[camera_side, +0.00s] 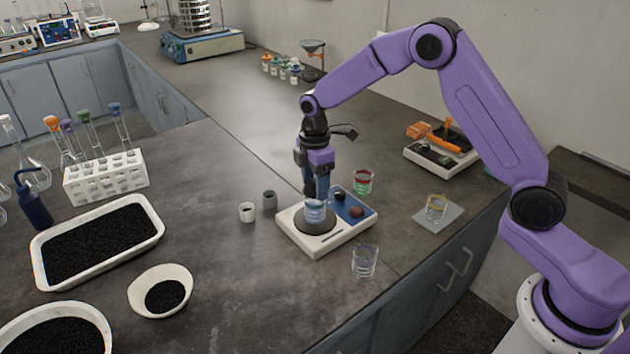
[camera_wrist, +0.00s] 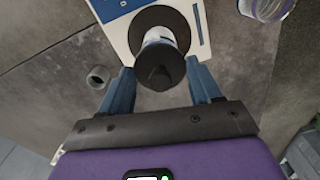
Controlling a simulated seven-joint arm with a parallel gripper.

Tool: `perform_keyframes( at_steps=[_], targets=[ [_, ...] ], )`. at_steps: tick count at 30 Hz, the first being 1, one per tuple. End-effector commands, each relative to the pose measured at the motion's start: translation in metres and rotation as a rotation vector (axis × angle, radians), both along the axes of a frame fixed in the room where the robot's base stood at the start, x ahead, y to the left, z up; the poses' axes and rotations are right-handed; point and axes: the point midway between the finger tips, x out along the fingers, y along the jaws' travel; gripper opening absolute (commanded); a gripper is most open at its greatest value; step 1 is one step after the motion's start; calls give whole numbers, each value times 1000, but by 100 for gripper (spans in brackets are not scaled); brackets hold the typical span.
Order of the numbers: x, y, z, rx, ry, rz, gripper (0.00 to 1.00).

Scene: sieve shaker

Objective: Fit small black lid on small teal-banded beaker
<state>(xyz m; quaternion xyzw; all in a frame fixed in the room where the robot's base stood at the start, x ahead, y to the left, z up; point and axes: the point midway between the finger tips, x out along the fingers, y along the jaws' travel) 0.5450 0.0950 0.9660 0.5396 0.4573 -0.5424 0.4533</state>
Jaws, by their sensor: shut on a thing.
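The small beaker (camera_side: 314,211) with a light blue or teal band stands upright on the dark round plate of a white and blue stirrer. My gripper (camera_side: 316,190) points down right over it, its blue fingers close to the beaker's rim. In the wrist view, the small black lid (camera_wrist: 160,68) with a raised knob sits between my gripper's two fingers (camera_wrist: 162,88), and I am shut on it. The beaker (camera_wrist: 159,35) shows just beyond and beneath the lid. I cannot tell whether the lid touches the rim. In the side view the lid is mostly hidden by my fingers.
The stirrer (camera_side: 331,240) has knobs on its blue panel. A red-and-green-marked beaker (camera_side: 363,182) stands behind it and a clear beaker (camera_side: 365,261) in front.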

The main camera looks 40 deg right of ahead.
Motion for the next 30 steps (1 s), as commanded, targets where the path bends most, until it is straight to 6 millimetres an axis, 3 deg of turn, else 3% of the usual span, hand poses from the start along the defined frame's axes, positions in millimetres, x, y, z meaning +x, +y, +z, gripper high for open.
perform_keyframes(
  at_steps=[30],
  targets=[
    [0,0,-8,0,0,0,35]
  ],
)
